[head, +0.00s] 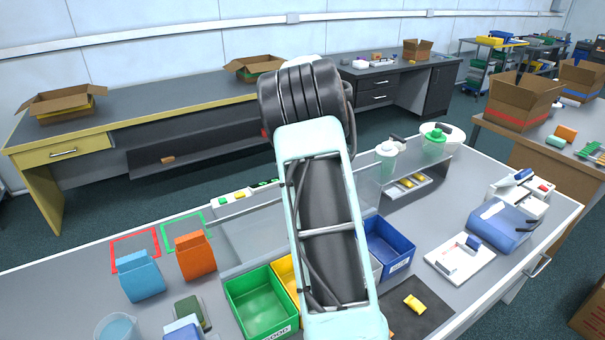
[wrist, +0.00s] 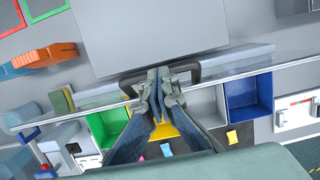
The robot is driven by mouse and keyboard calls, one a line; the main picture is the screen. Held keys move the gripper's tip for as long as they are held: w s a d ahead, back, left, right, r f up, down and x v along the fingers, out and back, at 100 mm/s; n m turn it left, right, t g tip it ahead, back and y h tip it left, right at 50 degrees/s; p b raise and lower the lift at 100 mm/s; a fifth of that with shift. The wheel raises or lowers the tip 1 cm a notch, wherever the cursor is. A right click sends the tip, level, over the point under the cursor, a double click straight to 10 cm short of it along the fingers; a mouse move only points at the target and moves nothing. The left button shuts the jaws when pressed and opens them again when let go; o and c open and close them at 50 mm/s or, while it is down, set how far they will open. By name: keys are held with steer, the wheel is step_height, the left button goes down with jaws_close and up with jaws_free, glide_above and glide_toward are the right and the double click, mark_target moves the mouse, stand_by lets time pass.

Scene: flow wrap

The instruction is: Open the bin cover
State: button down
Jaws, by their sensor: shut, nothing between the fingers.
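My gripper (wrist: 160,88) is shut and empty in the wrist view, with its fingertips at the middle of a black handle (wrist: 128,86). I cannot tell whether they touch it. The handle runs along the near edge of a flat grey panel (wrist: 150,35), which looks like the bin cover. A clear strip (wrist: 240,69) crosses beside it. The green bin (head: 260,304) and blue bin (head: 392,246) show their insides in the head view. A yellow bin (head: 286,275) is partly hidden behind my arm. My arm also hides my gripper in the head view.
An orange pouch (head: 196,257) and a blue pouch (head: 140,276) stand at the left of the bench. A blue device (head: 502,226) and a white tray (head: 460,259) lie at the right. A yellow packet (head: 414,304) rests on a dark mat in front.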

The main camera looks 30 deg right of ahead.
steer(key=shift+r, duration=0.4)
step_height(320, 180, up, 11)
steer(key=s, duration=0.2)
steer(key=shift+s, duration=0.15)
